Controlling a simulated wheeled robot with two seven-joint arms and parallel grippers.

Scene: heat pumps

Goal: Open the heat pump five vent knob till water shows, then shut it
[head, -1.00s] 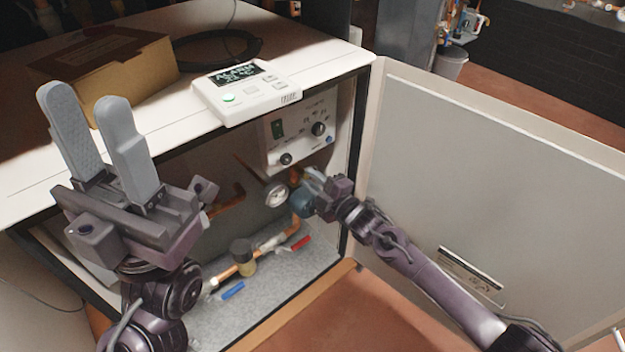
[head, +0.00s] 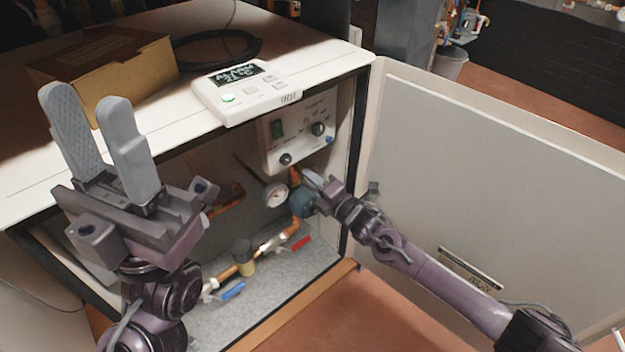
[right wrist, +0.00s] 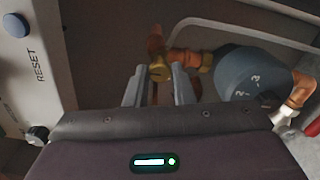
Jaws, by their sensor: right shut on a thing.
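The open heat pump cabinet (head: 180,143) has pipework inside. A small brass vent knob (right wrist: 159,71) shows between the fingertips of my right gripper (right wrist: 160,78) in the right wrist view. That gripper is shut on the knob, and I see no water around it. In the head view my right gripper (head: 314,182) reaches into the cabinet beside the blue-grey round body (head: 302,202), below the control panel; it hides the knob there. My left gripper (head: 84,98) is open and empty, pointing up in front of the cabinet top.
A display unit (head: 246,92) reading ALARM sits on the top edge, near a cardboard box (head: 104,72) and a black cable coil. A gauge (head: 276,195), red lever (head: 301,243) and blue lever (head: 233,291) are inside. The open door (head: 490,170) stands right of my right arm.

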